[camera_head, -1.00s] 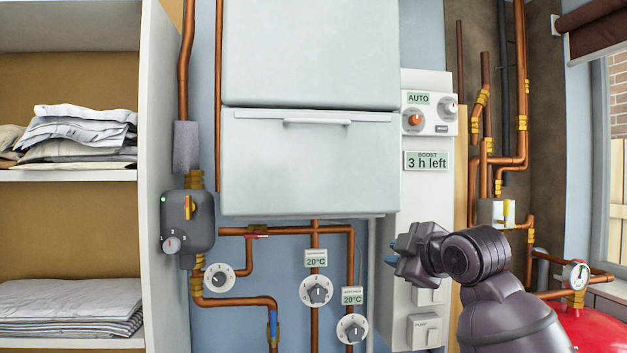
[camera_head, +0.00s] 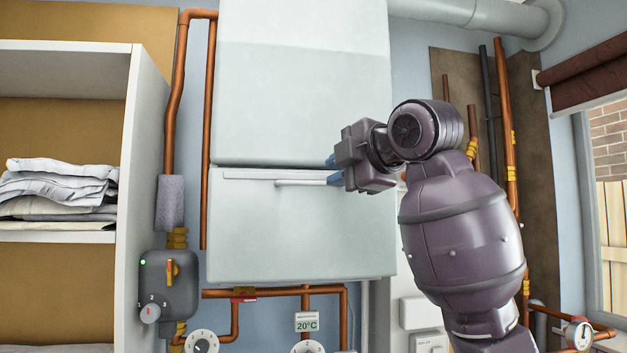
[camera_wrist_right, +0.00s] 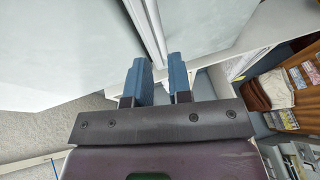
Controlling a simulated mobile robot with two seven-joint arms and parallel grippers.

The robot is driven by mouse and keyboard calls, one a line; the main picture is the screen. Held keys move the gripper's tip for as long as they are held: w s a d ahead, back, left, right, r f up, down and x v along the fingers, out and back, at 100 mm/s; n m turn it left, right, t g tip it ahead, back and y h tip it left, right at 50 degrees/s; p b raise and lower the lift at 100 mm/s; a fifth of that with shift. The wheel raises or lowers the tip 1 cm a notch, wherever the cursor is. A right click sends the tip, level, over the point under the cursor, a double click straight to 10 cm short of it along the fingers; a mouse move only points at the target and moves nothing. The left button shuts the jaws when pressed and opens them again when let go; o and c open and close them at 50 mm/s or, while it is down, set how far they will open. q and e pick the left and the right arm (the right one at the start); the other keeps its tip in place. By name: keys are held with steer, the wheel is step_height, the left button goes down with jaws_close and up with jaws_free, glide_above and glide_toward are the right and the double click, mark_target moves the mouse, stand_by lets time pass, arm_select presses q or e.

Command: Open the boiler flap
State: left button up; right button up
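The boiler flap (camera_head: 300,235) is the pale lower front panel of the white boiler (camera_head: 300,90). It looks shut, flush below the upper panel. Its horizontal bar handle (camera_head: 300,183) runs near its top edge. My right gripper (camera_head: 333,170) is at the right end of this handle, its blue fingers apart, one above the other. The lower finger overlaps the handle's end in the head view; I cannot tell whether it touches. In the right wrist view the gripper (camera_wrist_right: 160,82) is open, with a gap between the fingers and pale panels beyond them. My left gripper is not in view.
A shelf unit (camera_head: 145,200) with folded cloths (camera_head: 60,190) stands at the left. Copper pipes and a grey valve box (camera_head: 168,283) are left of and below the boiler. Dials sit beneath it. More pipes and a window are at the right.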

mark_target(315, 182)
steer(key=p+x, duration=0.2)
steer(key=x, duration=0.5)
steer(key=shift+w+a, duration=0.2)
steer(key=shift+w, duration=0.05)
steer(key=shift+c, duration=0.4)
jaws_close()
